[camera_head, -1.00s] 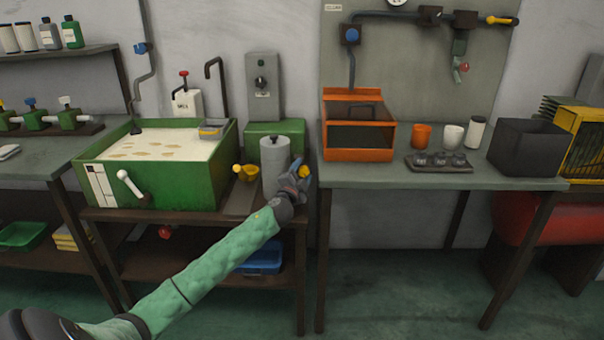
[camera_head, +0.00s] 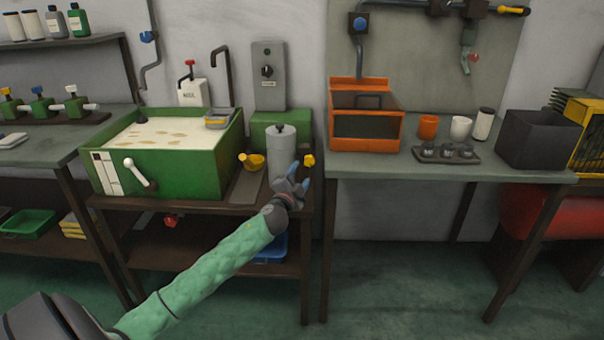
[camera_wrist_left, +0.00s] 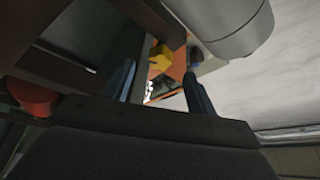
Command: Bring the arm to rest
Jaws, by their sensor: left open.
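My left arm, in a green sleeve, comes in from the lower left in the head view. My left gripper (camera_head: 296,181) is open and empty, in front of the front edge of the low brown bench (camera_head: 190,206). A grey cylinder (camera_head: 282,148) stands on that bench just behind the gripper, and a yellow knob (camera_head: 308,160) shows beside it. In the left wrist view, the gripper's two blue fingers (camera_wrist_left: 160,84) are apart with nothing between them. The cylinder (camera_wrist_left: 222,25) shows there at the top right. My right gripper is in neither view.
A green box (camera_head: 170,165) with pale contents stands left on the bench. To the right, a grey table (camera_head: 400,168) holds an orange bin (camera_head: 363,146), cups and a dark box (camera_head: 540,140). Floor (camera_head: 400,290) is open in front of the tables.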

